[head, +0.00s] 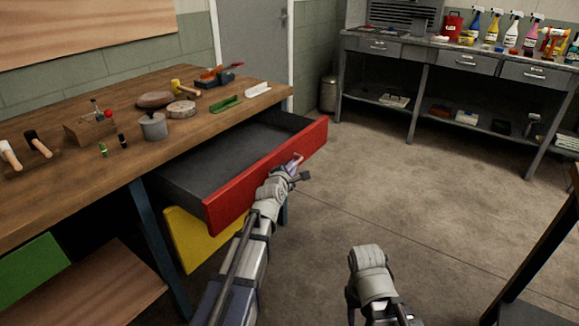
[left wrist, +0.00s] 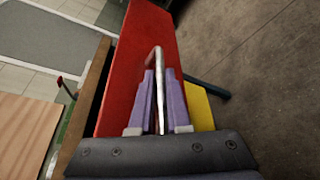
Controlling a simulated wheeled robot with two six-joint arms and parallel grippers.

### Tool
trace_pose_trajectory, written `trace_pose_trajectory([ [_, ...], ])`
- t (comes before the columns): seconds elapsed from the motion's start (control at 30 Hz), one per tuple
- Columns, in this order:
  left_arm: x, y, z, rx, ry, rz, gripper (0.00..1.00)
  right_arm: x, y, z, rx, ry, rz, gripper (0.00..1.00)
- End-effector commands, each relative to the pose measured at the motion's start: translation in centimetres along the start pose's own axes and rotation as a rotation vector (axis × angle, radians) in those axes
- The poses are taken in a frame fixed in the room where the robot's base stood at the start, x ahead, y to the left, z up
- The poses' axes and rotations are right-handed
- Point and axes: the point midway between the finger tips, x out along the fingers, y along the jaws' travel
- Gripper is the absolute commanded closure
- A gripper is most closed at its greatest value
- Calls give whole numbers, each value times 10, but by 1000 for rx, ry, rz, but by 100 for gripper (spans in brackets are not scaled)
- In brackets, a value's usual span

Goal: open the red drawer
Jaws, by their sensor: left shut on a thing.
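The red drawer (head: 250,188) is pulled well out from under the wooden workbench. Its dark tray (head: 220,160) shows and looks empty. My left gripper (head: 298,172) is at the front of the drawer, shut on its metal handle. In the left wrist view the two purple fingers (left wrist: 157,102) close on both sides of the handle (left wrist: 157,62), with the red front (left wrist: 150,30) behind. My right arm shows at the bottom of the head view, but I cannot make out its fingers.
A yellow drawer (head: 195,240) sits below the red one, and a green drawer (head: 32,265) is at the left. Tools and a metal pot (head: 153,126) stand on the workbench (head: 75,180). The concrete floor (head: 400,190) right of the drawer is clear.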

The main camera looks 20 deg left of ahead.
Motion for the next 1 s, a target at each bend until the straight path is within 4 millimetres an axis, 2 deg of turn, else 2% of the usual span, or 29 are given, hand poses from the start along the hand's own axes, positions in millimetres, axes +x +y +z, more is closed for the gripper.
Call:
trace_pose_trajectory([
  [0.1,0,0,-1,-1,1,-1,100,0,0,0,0,0,0,50],
  [0.13,0,0,-1,-1,1,-1,82,0,0,0,0,0,0,50],
  [0.37,0,0,-1,-1,1,0,56,0,0,0,0,0,0,50],
  [0.73,-5,1,-1,-1,1,0,55,-1,0,0,0,0,0,50],
  [0.87,-18,1,0,-2,1,0,55,-4,0,0,0,0,-1,50],
  [1.0,-40,1,0,-2,1,0,55,-9,1,1,0,0,-1,50],
])
